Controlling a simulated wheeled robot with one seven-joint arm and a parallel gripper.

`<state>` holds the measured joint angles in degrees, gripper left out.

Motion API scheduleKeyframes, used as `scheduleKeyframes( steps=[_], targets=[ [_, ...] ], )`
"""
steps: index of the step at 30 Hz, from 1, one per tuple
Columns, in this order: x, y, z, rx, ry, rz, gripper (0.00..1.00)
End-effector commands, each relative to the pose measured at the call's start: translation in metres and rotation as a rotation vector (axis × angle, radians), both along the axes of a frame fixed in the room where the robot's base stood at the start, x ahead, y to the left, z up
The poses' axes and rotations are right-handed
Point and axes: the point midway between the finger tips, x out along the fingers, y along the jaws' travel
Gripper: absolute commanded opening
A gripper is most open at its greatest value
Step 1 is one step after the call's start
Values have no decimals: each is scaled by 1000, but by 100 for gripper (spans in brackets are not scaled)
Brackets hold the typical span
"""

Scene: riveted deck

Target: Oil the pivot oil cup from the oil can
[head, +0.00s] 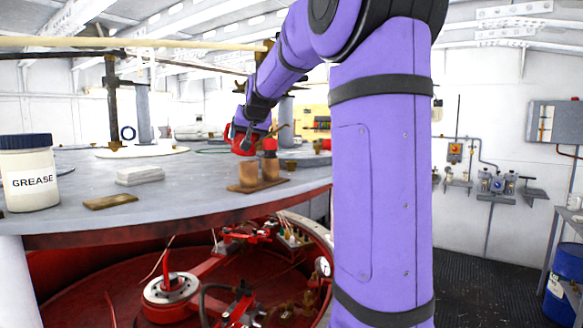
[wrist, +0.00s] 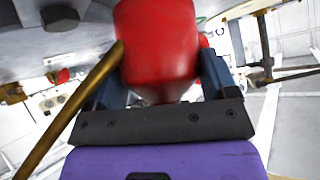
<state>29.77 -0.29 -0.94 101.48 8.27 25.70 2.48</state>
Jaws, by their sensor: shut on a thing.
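My gripper (head: 248,128) is shut on the red oil can (head: 238,140) above the round grey table. In the wrist view the can (wrist: 160,45) fills the space between the two dark fingers, and its brass spout (wrist: 88,92) runs down to the lower left. In the head view, two brass cups stand on a small brown base just below the gripper, a left cup (head: 248,171) and a right cup (head: 270,168). A red piece shows above the right cup. I cannot tell which cup is the pivot oil cup, or whether the spout touches either.
A white grease jar (head: 29,172) with a dark lid stands at the table's left. A pale block (head: 139,176) and a flat brass plate (head: 110,201) lie nearby. Red machinery (head: 170,290) sits below the table edge. My arm covers the view right of the cups.

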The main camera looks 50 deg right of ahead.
Motion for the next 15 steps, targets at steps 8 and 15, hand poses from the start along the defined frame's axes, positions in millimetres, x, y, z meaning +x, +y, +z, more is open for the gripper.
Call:
scheduleKeyframes(
  steps=[8,15],
  targets=[
    [1,0,25,-20,96,1,50],
    [1,0,42,-32,171,2,50]
  ],
)
